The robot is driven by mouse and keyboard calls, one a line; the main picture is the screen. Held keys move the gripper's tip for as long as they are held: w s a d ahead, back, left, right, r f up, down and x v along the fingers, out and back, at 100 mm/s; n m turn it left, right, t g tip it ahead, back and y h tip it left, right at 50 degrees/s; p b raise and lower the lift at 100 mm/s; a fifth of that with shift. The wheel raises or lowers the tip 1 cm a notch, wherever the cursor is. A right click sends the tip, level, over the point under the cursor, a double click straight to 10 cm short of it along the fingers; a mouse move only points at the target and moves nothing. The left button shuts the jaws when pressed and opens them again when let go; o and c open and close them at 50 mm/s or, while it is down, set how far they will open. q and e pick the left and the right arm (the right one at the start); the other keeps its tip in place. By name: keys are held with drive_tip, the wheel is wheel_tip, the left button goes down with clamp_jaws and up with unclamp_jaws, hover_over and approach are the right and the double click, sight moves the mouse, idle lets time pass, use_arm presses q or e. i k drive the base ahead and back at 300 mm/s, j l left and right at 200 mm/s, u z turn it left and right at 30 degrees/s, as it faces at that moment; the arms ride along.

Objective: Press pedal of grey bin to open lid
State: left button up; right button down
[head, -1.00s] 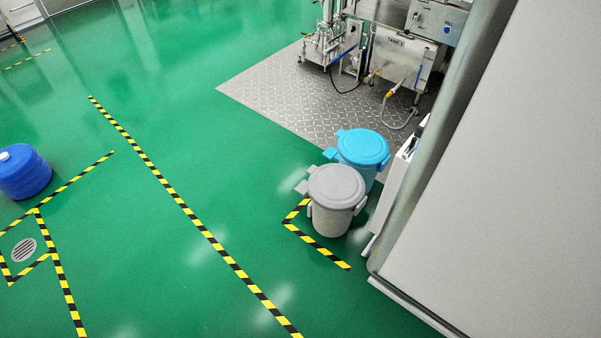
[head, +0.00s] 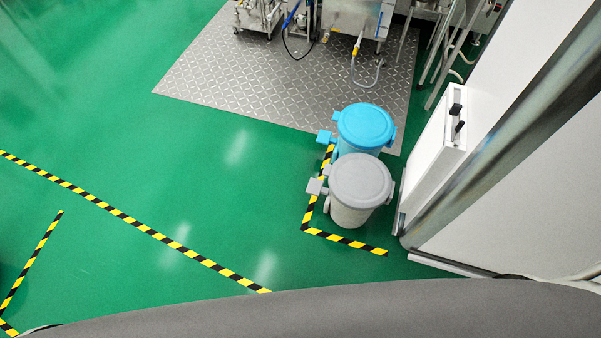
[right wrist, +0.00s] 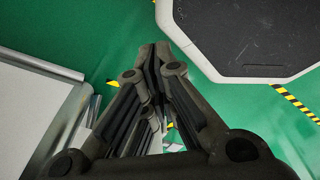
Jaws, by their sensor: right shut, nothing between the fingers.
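The grey bin (head: 360,188) stands on the green floor in the head view, its round lid closed. A grey tab (head: 315,187) sticks out on its left side; I cannot tell whether this is the pedal. A blue bin (head: 364,127) with a closed lid stands right behind it. My right gripper (right wrist: 155,50) shows in the right wrist view, shut and empty, with green floor around it. It is apart from the bin, which I cannot make out in that view. My left gripper is in neither view.
Yellow-black tape (head: 345,240) marks the floor corner around the bins. A white cabinet (head: 435,150) and a large wall panel (head: 520,210) stand close on the right. A metal floor plate (head: 260,85) with machinery lies behind. The floor left of the bins is clear.

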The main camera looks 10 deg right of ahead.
sight(314, 187)
drive_tip(key=i+j, duration=0.15)
drive_tip(key=j, duration=0.2)
drive_tip(key=i+j+z, duration=0.15)
drive_tip(key=j, duration=0.2)
drive_tip(key=i+j, duration=0.15)
drive_tip(key=j, duration=0.2)
drive_tip(key=i+j+z, duration=0.15)
drive_tip(key=j, duration=0.2)
drive_tip(key=i+j, duration=0.1)
drive_tip(key=j, duration=0.3)
drive_tip(key=i+z, duration=0.05)
